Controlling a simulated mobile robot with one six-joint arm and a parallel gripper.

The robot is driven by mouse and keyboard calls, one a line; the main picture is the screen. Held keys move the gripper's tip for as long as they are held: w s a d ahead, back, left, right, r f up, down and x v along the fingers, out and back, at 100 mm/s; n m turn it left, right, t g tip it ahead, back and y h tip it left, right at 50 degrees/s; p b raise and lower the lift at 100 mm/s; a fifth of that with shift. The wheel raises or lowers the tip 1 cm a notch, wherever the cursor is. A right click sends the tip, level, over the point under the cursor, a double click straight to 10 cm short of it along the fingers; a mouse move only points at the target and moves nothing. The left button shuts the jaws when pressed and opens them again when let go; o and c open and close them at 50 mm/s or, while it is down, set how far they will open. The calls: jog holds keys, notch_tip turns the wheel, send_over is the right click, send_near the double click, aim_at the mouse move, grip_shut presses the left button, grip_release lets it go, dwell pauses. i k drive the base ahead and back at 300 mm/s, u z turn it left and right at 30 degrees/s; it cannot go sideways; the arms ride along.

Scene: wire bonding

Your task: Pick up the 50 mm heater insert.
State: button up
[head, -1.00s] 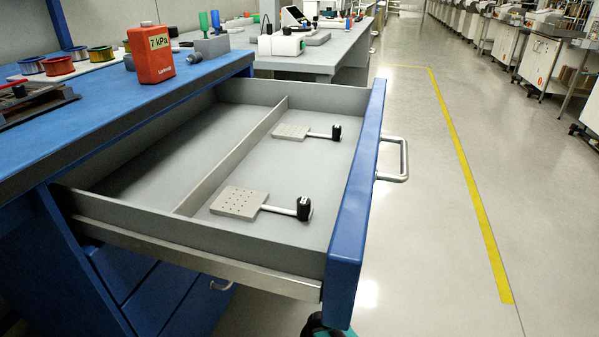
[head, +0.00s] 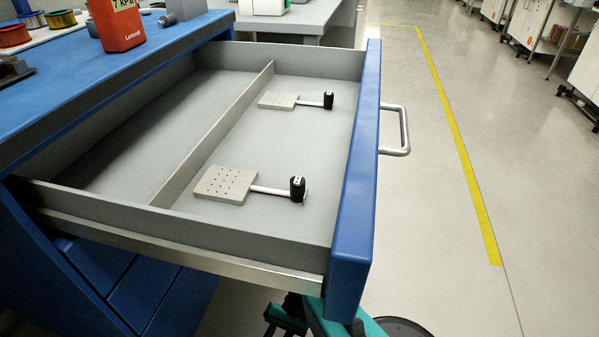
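Two heater inserts lie flat in the open drawer, in its right compartment. Each is a pale grey plate with holes, a thin white stem and a black knob at the right end. The near insert (head: 226,185) lies mid-compartment, its knob close to the blue drawer front. The far insert (head: 279,100) lies toward the back. The near one looks larger, but it is also closer, and no size can be read. Its knob has a small white mark, too small to read. My gripper cannot be made out; teal and black parts of my body show below the drawer front.
The grey drawer (head: 190,234) has a divider (head: 215,133); its left compartment is empty. A metal handle (head: 401,130) sticks out from the blue front. The blue bench (head: 95,85) on the left carries an orange-red block (head: 117,25) and wire spools. Open floor lies right.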

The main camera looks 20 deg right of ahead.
aim_at(221, 183)
jog(key=z, duration=0.05)
jog(key=k, duration=1)
jog(key=u, duration=0.05)
